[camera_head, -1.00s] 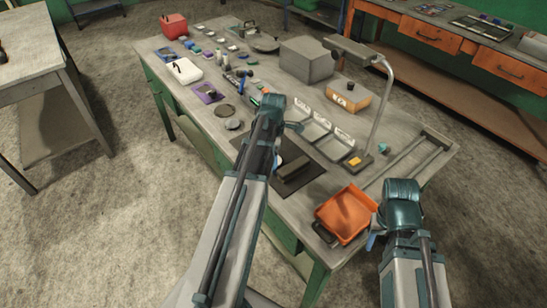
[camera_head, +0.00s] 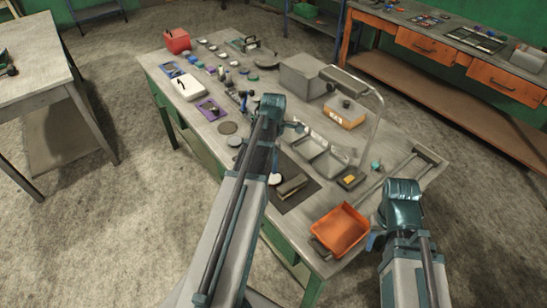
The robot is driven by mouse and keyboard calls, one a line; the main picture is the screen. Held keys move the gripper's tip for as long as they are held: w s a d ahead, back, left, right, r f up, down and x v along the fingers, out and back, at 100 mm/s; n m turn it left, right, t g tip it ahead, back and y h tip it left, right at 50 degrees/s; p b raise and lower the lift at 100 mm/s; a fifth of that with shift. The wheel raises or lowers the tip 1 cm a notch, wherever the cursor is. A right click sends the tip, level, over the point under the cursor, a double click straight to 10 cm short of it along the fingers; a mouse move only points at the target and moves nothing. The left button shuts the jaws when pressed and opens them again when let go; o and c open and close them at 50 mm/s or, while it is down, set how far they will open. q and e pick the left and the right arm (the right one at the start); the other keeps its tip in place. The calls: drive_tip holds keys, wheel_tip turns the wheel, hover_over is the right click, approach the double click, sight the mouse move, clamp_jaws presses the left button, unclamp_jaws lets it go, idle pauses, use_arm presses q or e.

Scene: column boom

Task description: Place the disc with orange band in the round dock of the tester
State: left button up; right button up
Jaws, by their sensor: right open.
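I cannot make out an orange band on any disc at this size. A dark flat disc (camera_head: 228,127) and a lighter disc (camera_head: 234,141) lie on the table left of my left arm. A pale round piece (camera_head: 275,179) shows beside a dark block (camera_head: 292,184) on a black mat (camera_head: 311,187); I cannot tell whether this is the tester. My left gripper (camera_head: 297,127) is over the middle of the table, mostly hidden by its own wrist. My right gripper (camera_head: 373,240) is open beside the orange tray, with little of its fingers showing.
The orange tray (camera_head: 341,231) sits at the table's near right corner. A bent lamp (camera_head: 370,125), a grey box (camera_head: 304,74), an orange-sided box (camera_head: 345,113) and grey trays (camera_head: 320,155) crowd the right half. A white box (camera_head: 188,88) and small parts fill the left.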

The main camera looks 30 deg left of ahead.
use_arm(q)
wheel_tip(320, 180, up, 3)
drive_tip(key=shift+f+p, duration=0.2)
drive_tip(key=shift+p, duration=0.6)
use_arm(e)
wheel_tip(320, 180, up, 3)
drive_tip(key=shift+f, duration=0.2)
use_arm(q)
drive_tip(key=shift+f, duration=0.1)
drive_tip(key=s+d+m, duration=0.4)
drive_tip(key=d+m, duration=0.5)
drive_tip(key=s+d+m, duration=0.5)
drive_tip(key=d+m, duration=0.5)
drive_tip(key=s+d+m+y, duration=0.1)
drive_tip(key=s+d+m, duration=0.3)
drive_tip(key=d+m, duration=0.5)
drive_tip(key=shift+s+d+m, duration=0.25)
drive_tip(key=shift+m, duration=0.05)
drive_tip(key=shift+a, duration=0.1)
use_arm(e)
drive_tip(key=shift+a+f, duration=0.1)
drive_tip(key=shift+f, duration=0.05)
